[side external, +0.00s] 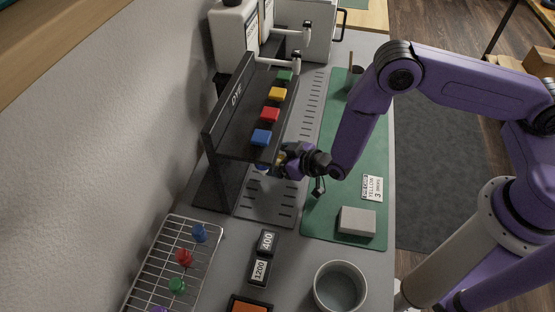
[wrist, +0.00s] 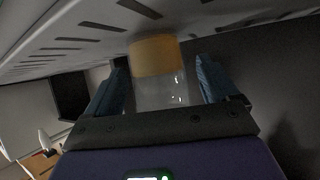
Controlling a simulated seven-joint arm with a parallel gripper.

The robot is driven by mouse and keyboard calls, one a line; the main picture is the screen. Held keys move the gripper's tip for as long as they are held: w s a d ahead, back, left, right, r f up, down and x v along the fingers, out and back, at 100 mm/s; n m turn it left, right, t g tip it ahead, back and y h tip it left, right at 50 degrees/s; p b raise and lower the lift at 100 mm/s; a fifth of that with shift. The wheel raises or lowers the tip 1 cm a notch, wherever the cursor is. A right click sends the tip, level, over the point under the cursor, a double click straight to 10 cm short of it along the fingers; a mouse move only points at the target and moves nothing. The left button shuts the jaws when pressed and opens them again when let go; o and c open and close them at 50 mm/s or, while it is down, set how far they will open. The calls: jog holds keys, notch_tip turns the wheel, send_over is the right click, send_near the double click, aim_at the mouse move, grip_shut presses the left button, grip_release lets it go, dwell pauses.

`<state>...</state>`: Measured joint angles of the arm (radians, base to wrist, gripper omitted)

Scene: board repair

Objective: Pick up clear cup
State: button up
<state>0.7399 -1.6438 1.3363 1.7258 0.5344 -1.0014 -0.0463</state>
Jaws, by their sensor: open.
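The clear cup (wrist: 160,92) is in the wrist view, transparent near my gripper, with a yellow-orange band (wrist: 154,56) at its far end. My gripper (wrist: 160,85) is open, with one blue finger on each side of the cup. Narrow gaps show between the fingers and the cup, so it is not clamped. In the side view my gripper (side external: 276,161) reaches in low under the front of the dye rack (side external: 212,131). The cup is mostly hidden there by the rack and my gripper.
Blue (side external: 261,137), red, yellow and green blocks line the dye rack's front. A slotted grey plate (side external: 268,208) lies below. A green mat (side external: 327,218) holds a grey block (side external: 357,221) and a label card (side external: 372,188). A wire rack (side external: 160,262) and round bowl (side external: 340,287) stand in front.

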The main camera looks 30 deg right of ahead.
jog(key=c, duration=1.2)
jog(key=shift+o, duration=0.2)
jog(key=shift+r, duration=0.15)
jog(key=shift+s+d+r, duration=0.1)
jog(key=shift+d+r, duration=0.05)
jog(key=shift+r, duration=0.1)
notch_tip(320, 180, up, 6)
jog(key=s+d, duration=1.3)
jog(key=shift+s+d, duration=0.35)
jog(key=shift+s, duration=0.05)
jog(key=shift+d+r, duration=0.1)
dwell(2.5)
